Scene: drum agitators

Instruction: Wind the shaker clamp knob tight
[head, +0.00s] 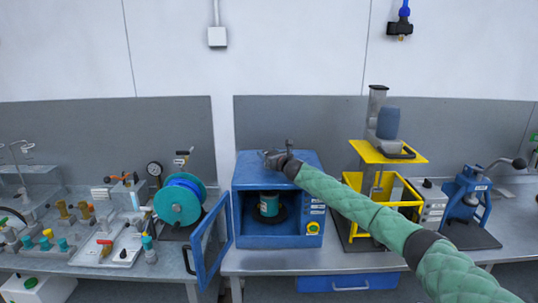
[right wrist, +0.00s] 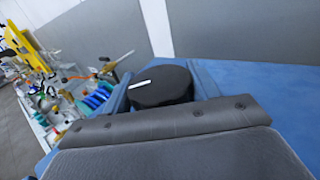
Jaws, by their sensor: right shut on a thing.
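The blue shaker (head: 309,174) stands on the bench in the middle of the head view, with its front door (head: 211,240) swung open to the left. My right gripper (head: 272,157) is at the top of the shaker, shut on the clamp knob. In the right wrist view the knob (right wrist: 161,88) is a black round cap with a white line, upright above the blue top. The gripper mostly hides the knob in the head view. My left gripper is not in view.
A teal and blue hose reel (head: 178,204) and a panel of valves stand to the left. A yellow-framed press (head: 387,152) and a blue hand-lever device (head: 466,195) stand to the right. My right arm crosses in front of the yellow frame.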

